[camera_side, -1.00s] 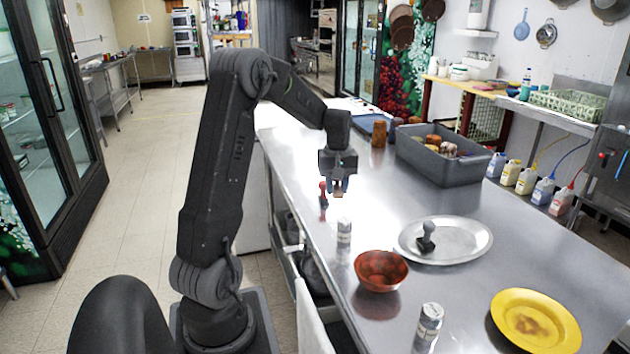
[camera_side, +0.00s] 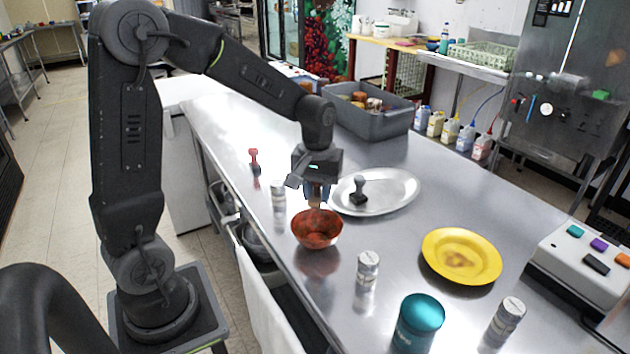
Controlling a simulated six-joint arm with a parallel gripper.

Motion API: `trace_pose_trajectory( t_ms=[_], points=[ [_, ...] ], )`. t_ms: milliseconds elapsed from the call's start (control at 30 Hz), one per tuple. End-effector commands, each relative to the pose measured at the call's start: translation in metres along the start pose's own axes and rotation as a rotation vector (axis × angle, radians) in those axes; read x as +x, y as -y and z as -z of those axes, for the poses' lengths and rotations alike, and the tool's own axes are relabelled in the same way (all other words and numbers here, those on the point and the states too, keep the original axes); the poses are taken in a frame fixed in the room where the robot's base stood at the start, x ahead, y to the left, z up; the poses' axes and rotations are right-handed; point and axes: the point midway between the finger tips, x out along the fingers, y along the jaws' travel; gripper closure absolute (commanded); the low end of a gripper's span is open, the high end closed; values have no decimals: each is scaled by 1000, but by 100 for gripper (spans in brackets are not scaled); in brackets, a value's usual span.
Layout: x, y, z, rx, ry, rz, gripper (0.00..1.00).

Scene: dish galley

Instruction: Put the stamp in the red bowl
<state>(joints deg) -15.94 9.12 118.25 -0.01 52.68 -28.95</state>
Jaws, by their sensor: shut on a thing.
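The red bowl (camera_side: 318,239) stands on the steel counter, left of the yellow plate. My gripper (camera_side: 317,194) is just above the bowl's back rim, pointing down, shut on a small tan-brown thing (camera_side: 315,204). Its shape is mostly hidden by the fingers, and I cannot tell for sure that it is a stamp. A black stamp (camera_side: 359,190) stands upright on the oval silver tray (camera_side: 400,184), to the right of my gripper. A red stamp-like thing (camera_side: 254,160) stands on the counter to the left.
A yellow plate (camera_side: 485,252) lies right of the bowl. Shakers (camera_side: 368,268) (camera_side: 278,194) (camera_side: 507,318) and a teal-lidded jar (camera_side: 418,324) stand around. A grey bin (camera_side: 375,123) is behind, and a button box (camera_side: 570,262) is at right. Counter between bowl and plate is clear.

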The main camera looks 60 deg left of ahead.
Motion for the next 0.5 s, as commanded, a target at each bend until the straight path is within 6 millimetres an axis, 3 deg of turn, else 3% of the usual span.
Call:
trace_pose_trajectory(
  t_ms=[500],
  points=[
    [60,1,0,-2,3,2,94]
  ],
)
